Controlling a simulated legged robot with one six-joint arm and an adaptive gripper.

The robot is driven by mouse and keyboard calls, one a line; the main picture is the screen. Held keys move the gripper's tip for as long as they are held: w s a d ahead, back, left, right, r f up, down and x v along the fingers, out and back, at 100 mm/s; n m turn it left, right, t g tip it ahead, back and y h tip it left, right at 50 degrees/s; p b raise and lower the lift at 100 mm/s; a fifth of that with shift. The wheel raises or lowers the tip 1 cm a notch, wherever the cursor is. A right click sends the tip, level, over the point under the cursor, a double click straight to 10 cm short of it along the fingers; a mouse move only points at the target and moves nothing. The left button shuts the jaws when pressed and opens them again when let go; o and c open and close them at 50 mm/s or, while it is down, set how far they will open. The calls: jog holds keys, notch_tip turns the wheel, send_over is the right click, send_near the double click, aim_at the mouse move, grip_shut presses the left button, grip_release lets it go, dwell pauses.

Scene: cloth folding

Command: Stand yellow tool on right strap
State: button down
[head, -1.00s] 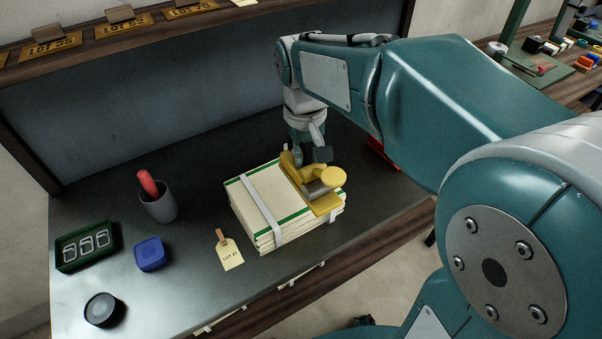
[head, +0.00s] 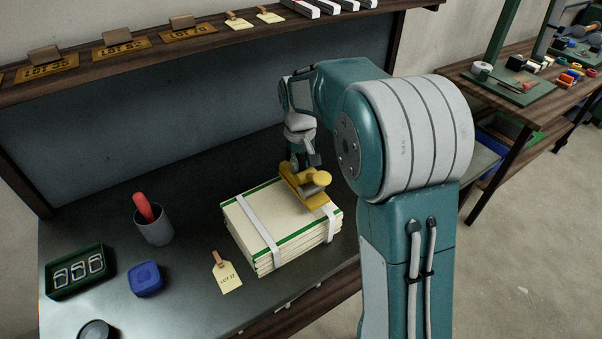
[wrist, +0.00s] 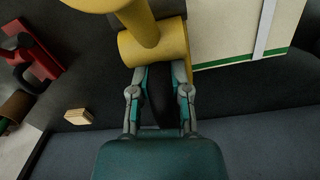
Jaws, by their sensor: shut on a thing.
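The yellow tool (head: 304,186) is in my gripper (head: 303,162), at the back right corner of the cream folded stack (head: 268,215). In the wrist view, my fingers (wrist: 159,75) close at the tool's thick yellow cylinder (wrist: 152,42). The tool appears raised off the stack; its exact height is hard to tell. The right strap (head: 329,215) is white and shows in front of the tool; its rear part is hidden. The left strap (head: 262,230) crosses the stack farther left. The wrist view also shows one strap on the stack (wrist: 265,25).
A tag (head: 226,278) lies left of the stack. A grey cup with a red-handled item (head: 153,225), a blue box (head: 145,279) and a green tray (head: 78,292) stand farther left. A red object (wrist: 35,62) shows in the wrist view. A shelf runs along the back.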

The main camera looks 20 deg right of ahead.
aim_at(305, 173)
jog(key=shift+w+d+f, duration=0.1)
jog(key=shift+w+d, duration=0.05)
jog(key=shift+d, duration=0.1)
jog(key=f, duration=0.1)
jog(key=d+f, duration=0.1)
jog(key=f, duration=0.1)
jog(key=shift+w+f, duration=0.15)
jog(key=shift+f, duration=0.05)
jog(key=shift+a, duration=0.45)
jog(key=c, duration=0.8)
grip_release()
jog(key=shift+f, duration=0.1)
jog(key=shift+o, duration=1.1)
jog(key=shift+d, duration=0.25)
